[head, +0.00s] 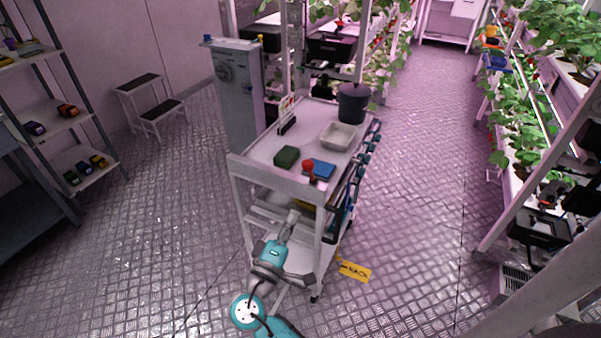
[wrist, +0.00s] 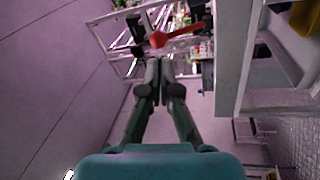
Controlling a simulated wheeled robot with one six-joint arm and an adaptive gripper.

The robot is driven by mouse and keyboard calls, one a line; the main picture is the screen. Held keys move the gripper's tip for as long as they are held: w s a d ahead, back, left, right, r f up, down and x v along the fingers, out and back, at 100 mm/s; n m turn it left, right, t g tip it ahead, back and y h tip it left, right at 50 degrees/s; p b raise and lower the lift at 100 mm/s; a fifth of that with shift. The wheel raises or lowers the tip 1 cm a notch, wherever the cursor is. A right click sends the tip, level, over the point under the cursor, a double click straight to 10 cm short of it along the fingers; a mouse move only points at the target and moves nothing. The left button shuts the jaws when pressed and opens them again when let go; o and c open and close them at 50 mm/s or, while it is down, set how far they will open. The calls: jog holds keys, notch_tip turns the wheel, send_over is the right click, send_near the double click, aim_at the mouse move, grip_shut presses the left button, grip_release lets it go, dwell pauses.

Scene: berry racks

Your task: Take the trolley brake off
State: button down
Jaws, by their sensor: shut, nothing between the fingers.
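The white trolley (head: 258,176) stands in the middle of the head view, its near end facing me. A red round knob (head: 308,167) shows at the trolley's near top edge. In the wrist view a red lever with a rounded end (wrist: 182,36) lies just beyond my fingertips. I take these for the same brake handle, but cannot be sure. My gripper (wrist: 158,66) is shut and empty, with its tips a little short of the lever in the picture; whether they touch cannot be told. In the head view my gripper (head: 293,214) is small, in front of the trolley's near end.
The trolley top holds a green box (head: 287,157), a blue box (head: 322,169), a pale tray (head: 339,136) and a dark bucket (head: 353,103). A yellow tag (head: 355,271) is low at the right.

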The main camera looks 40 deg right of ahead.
jog(key=a+f+n+t, duration=0.1)
jog(key=a+n+t, duration=0.1)
jog(key=n, duration=0.2)
send_near(311, 161)
jog(key=w+d, duration=0.2)
jog(key=d, duration=0.1)
jog(key=w+d, duration=0.1)
jog(key=shift+d, duration=0.2)
dwell(0.3)
jog(key=shift+w+d+r+g+y, duration=0.15)
jog(key=shift+d+r+y, duration=0.3)
jog(key=shift+y, duration=0.05)
jog(key=shift+w+d+r+g+y, duration=0.15)
jog(key=shift+d+r+y, duration=0.3)
jog(key=shift+d+y, duration=0.05)
jog(key=shift+w+d+r, duration=0.25)
jog(key=shift+d+r, duration=0.05)
jog(key=shift+d, duration=0.25)
jog(key=shift+w+d+r, duration=0.2)
jog(key=shift+d+r, duration=0.1)
jog(key=shift+d, duration=0.3)
jog(key=shift+a, duration=0.15)
